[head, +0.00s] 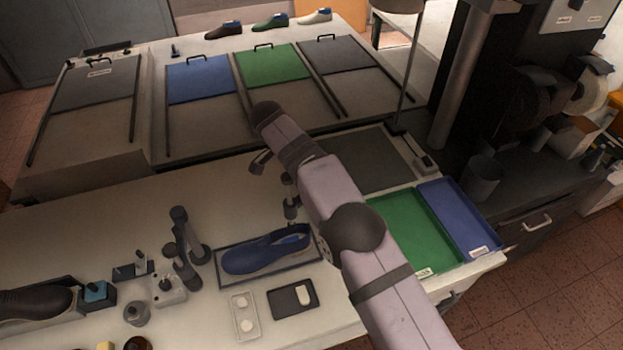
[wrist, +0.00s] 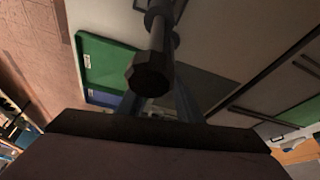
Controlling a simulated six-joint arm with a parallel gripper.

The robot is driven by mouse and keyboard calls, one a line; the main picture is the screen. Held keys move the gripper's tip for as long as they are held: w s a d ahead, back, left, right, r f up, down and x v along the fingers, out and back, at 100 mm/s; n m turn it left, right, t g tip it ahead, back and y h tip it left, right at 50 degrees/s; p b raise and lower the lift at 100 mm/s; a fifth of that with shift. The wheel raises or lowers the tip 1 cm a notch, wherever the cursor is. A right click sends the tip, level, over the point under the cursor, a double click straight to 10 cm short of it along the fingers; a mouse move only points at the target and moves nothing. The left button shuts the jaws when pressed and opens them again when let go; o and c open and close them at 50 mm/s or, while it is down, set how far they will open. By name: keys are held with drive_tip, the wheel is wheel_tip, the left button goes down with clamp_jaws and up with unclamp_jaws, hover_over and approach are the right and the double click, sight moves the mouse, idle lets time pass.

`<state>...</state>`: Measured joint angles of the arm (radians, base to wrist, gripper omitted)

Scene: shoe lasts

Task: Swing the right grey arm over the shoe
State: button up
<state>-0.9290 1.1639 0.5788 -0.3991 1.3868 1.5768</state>
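The blue shoe (head: 265,252) lies on a dark-edged mat (head: 228,283) on the near bench. The right grey arm (head: 291,207) is a dark upright with a knob behind the shoe, partly hidden by my arm. The left one (head: 184,240) stands left of the shoe, folded upright. My gripper (head: 260,162) hangs above the bench, behind the shoe and left of the right arm's upright. In the wrist view a dark post with a faceted end (wrist: 150,75) fills the middle and covers much of the fingers. Whether they are open, or touch it, cannot be told.
A green tray (head: 415,232) and a blue tray (head: 462,215) lie at the bench's right end. A card with a white piece (head: 293,298) and a pale two-disc plate (head: 244,315) lie before the shoe. Small fixtures (head: 165,288) crowd the left.

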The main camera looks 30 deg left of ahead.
drive_tip(key=v, duration=0.7)
drive_tip(key=shift+s, duration=0.1)
idle(0.4)
drive_tip(key=w+d+f+n+g+b, duration=0.1)
drive_tip(key=w+d+f+n+b, duration=0.1)
drive_tip(key=d, duration=1)
drive_tip(key=w+d+f+n+g+b, duration=0.1)
drive_tip(key=w+d+f+n+b, duration=0.15)
drive_tip(key=d, duration=1.05)
drive_tip(key=s+d+f+b, duration=0.1)
drive_tip(key=s+d+f, duration=0.2)
drive_tip(key=s+d, duration=0.3)
drive_tip(key=s+d+f+n+g+y+b, duration=0.1)
drive_tip(key=s+d+f, duration=0.3)
drive_tip(key=s, duration=0.5)
drive_tip(key=s+d+f+n+y+b, duration=0.1)
drive_tip(key=s+d+f, duration=0.3)
drive_tip(key=s+d, duration=0.4)
drive_tip(key=shift+s+d+g+b, duration=0.3)
drive_tip(key=shift+s+b, duration=0.05)
drive_tip(key=shift+b, duration=0.55)
